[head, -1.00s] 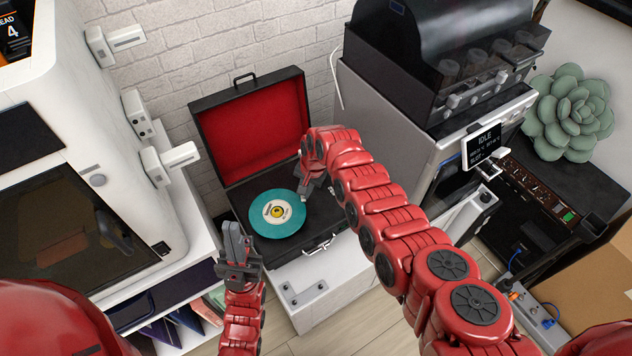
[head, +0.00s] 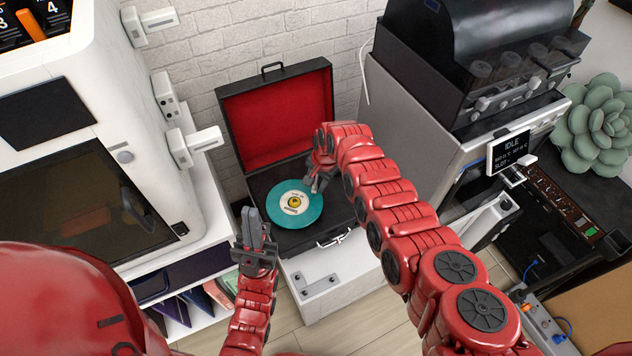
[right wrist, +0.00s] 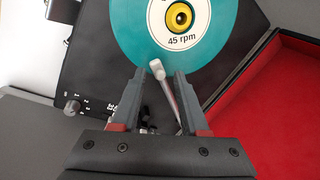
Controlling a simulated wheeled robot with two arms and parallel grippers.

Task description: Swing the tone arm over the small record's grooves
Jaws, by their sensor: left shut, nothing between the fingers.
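The small teal record (head: 276,207) lies on the turntable inside the open black case (head: 328,227). In the right wrist view the record (right wrist: 123,33) has a "45 rpm" label and a yellow centre. The pale tone arm (right wrist: 169,92) lies between the fingers of my right gripper (right wrist: 159,75). Its tip is at the record's lower edge, and I cannot tell its height. Gaps show on both sides, so the fingers are open around it. In the head view my right gripper (head: 316,184) hides the tone arm. My left gripper (head: 255,216) is shut and empty in front of the case.
The raised red-lined lid (head: 278,117) stands behind the record, against a white brick wall (head: 235,42). A white machine (head: 100,150) is on the left.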

